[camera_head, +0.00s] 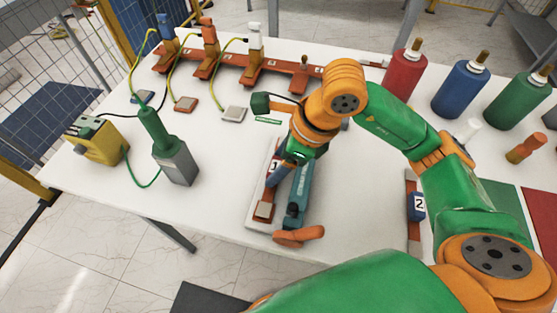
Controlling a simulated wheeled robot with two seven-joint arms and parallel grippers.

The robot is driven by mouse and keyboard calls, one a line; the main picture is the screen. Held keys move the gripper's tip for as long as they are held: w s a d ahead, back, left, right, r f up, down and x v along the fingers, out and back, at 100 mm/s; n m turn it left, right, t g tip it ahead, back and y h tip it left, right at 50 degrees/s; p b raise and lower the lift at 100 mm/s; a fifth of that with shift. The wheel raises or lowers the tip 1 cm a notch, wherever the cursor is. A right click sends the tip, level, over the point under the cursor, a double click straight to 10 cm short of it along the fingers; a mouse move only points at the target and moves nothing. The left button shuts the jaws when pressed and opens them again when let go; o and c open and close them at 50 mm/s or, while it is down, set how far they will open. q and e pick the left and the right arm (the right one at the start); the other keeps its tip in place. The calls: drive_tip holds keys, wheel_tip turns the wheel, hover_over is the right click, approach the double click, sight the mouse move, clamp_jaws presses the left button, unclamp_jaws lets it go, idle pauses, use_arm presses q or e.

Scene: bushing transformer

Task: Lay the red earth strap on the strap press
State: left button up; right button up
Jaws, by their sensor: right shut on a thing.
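The red earth strap appears to be the middle strap on the far rail. Its orange-red clamp (209,36) stands on the rail, and a yellow-green cable runs to a red-brown pad (186,104) on the table. The strap press is not labelled. It may be the teal device with an orange handle (295,237) at the station marked 1 (273,167). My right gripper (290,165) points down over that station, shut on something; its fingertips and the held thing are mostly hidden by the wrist. My left gripper does not show.
Blue (164,26) and white (255,38) clamps flank the red one on the orange rail (283,72). A yellow box (95,138) and a green-handled grey device (178,163) stand at left. Red (404,72), blue (460,88) and green (519,101) bottles stand at right. Station 2 (419,205) lies right.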

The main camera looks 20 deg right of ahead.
drive_tip(key=shift+f, duration=0.2)
drive_tip(key=o, duration=1.5)
drive_tip(key=v, duration=0.7)
drive_tip(key=shift+s+b, duration=0.15)
drive_tip(key=shift+b, duration=0.2)
